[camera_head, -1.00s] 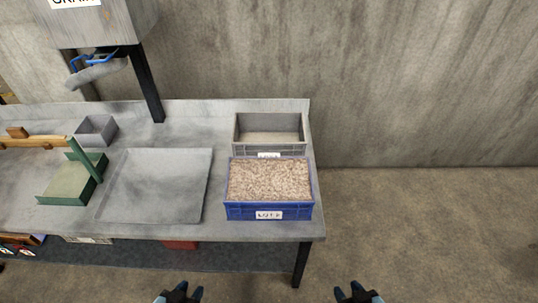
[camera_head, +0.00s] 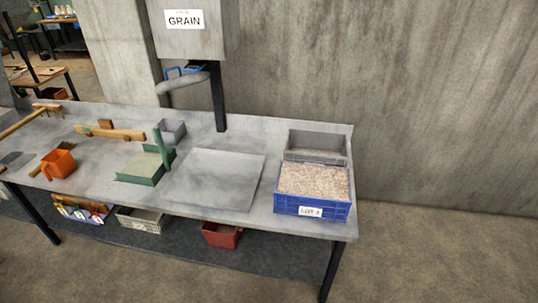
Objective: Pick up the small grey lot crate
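A grey open-topped crate (camera_head: 317,156) stands at the right end of the metal workbench, against the back lip. Its inside looks empty. A blue crate (camera_head: 312,205) full of pale grain stands directly in front of it, labelled "LOT" with an unclear last character, and hides most of its front and any label there. A smaller plain grey box (camera_head: 171,131) stands further left at the back of the bench. I cannot read any lot label on it. Neither of my grippers is in view.
A flat grey tray (camera_head: 213,180) lies left of the blue crate, beside a green stand (camera_head: 145,166). An orange scoop (camera_head: 59,163) is further left. A grain hopper (camera_head: 195,30) hangs behind. A pale crate (camera_head: 143,219) and red bin (camera_head: 221,235) sit underneath. Floor at right is clear.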

